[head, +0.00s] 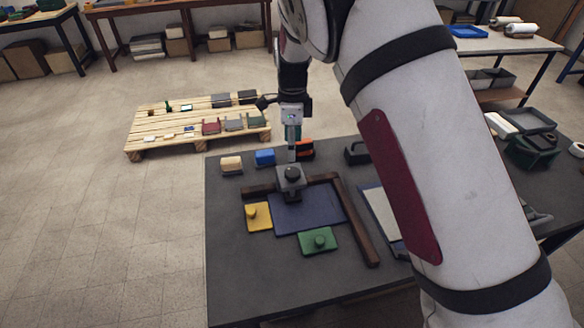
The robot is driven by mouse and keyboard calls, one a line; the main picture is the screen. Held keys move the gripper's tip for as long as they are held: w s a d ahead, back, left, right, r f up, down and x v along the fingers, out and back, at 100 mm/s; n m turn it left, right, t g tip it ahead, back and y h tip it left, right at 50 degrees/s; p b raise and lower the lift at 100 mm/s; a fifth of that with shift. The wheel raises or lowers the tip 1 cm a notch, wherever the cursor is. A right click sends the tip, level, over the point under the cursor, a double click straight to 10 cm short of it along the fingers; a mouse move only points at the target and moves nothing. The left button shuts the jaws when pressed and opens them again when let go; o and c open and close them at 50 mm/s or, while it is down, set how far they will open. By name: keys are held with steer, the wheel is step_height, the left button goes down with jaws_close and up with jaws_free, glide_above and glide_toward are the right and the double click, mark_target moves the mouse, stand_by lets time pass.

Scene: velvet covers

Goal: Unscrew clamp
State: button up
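The clamp (289,183) is a small grey block with a round dark knob on top. It stands at the back edge of a dark blue velvet-like panel (312,213), by the brown wooden frame bars (353,218). My gripper (292,157) points straight down just above the knob. The fingers show as one narrow pale shape, so I cannot tell whether they are apart or touch the knob. A yellow plate with a knob (257,218) lies at the panel's left. A green plate with a knob (319,241) lies at its front edge.
On the dark table (240,275), a beige block (231,163), a blue block (265,157) and an orange-black item (305,149) stand behind the clamp. A black handled item (356,153) is to the right. The front left is clear.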

mark_target(292, 172)
step_height(292, 172, down, 9)
steer(key=shift+f+p, duration=0.2)
steer(key=shift+p, duration=0.4)
steer(key=c, duration=1.2)
